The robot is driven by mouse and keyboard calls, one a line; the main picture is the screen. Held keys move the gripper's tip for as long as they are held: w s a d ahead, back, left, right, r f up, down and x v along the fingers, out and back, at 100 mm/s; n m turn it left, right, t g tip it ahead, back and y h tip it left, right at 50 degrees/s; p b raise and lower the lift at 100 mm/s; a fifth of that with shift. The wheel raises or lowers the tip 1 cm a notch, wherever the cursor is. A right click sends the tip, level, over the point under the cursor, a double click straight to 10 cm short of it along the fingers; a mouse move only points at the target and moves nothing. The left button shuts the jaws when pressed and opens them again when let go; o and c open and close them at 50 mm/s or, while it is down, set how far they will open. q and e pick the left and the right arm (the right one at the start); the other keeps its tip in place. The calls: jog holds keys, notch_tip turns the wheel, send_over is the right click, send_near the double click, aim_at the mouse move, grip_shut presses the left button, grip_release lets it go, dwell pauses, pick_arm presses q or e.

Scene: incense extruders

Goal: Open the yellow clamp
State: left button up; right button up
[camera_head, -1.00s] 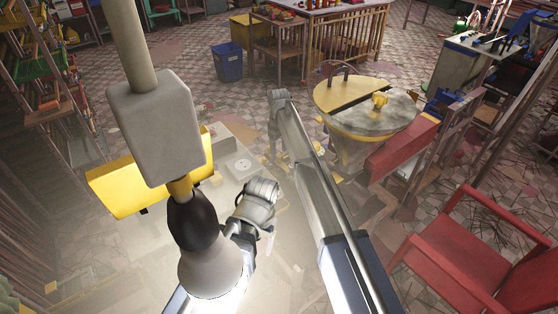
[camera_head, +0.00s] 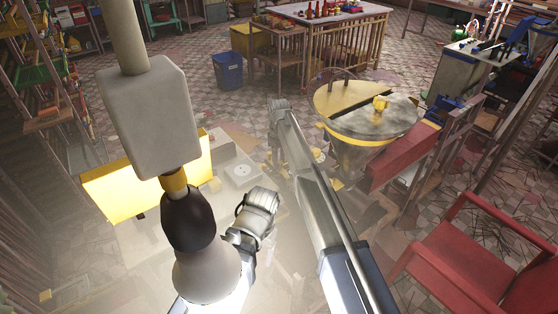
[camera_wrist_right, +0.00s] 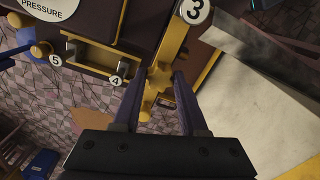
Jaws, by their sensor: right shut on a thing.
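In the right wrist view a yellow clamp (camera_wrist_right: 155,84) with a lobed, knob-like end sits between the fingertips. A yellow bar runs up from it to a round label "3" (camera_wrist_right: 195,11). My right gripper (camera_wrist_right: 161,79) is shut on the yellow clamp; the exact contact is dark and hard to see. In the head view my arm links cover the middle, and I cannot make out the right fingertips or the clamp there.
Labels "4" (camera_wrist_right: 115,80) and "5" (camera_wrist_right: 55,60) mark nearby yellow-edged parts on the dark machine. In the head view a round yellow-rimmed hopper (camera_head: 400,112) stands right of my arm. A red chair (camera_head: 470,252) is at lower right, a blue bin (camera_head: 229,70) behind.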

grip_shut()
pick_arm(q)
jog(key=shift+a, duration=0.1)
pick_arm(e)
jog(key=shift+d, duration=0.1)
dwell(0.7)
